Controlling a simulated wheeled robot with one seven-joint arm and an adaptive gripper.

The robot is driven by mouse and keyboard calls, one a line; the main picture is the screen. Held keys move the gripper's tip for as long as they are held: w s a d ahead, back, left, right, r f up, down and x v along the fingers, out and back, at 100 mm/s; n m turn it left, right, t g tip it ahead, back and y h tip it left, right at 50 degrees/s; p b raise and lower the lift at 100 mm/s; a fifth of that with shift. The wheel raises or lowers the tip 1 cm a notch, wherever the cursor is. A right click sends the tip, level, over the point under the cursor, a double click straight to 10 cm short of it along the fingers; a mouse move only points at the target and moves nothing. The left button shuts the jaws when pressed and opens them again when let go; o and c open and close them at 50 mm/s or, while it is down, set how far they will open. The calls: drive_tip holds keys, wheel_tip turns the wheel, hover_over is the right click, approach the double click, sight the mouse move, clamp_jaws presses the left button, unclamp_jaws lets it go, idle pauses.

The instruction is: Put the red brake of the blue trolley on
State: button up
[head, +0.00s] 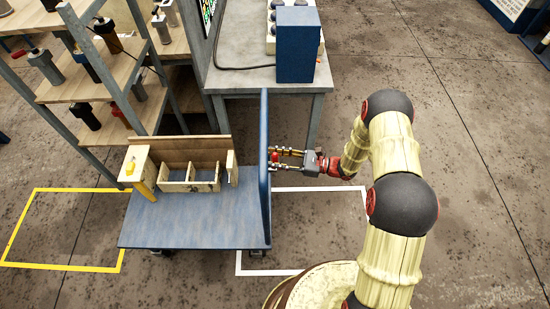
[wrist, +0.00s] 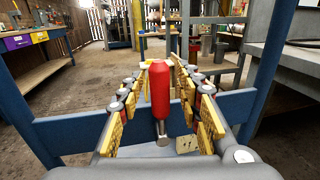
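The blue trolley (head: 195,222) stands left of my arm, its upright blue handle frame (head: 265,190) on the side facing me. The red brake (head: 275,157) shows as a small red spot at that frame. In the wrist view the red brake (wrist: 160,92) is a rounded red grip on a short metal stem, roughly upright, in front of the blue crossbar (wrist: 85,130). My gripper (head: 285,154) reaches the frame from the right. In the wrist view its yellow-padded fingers (wrist: 160,75) are open on both sides of the brake; contact with it is not clear.
A shelf rack (head: 95,85) stands at left. Floor is clear at right.

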clamp_jaws()
idle(0.5)
idle(0.4)
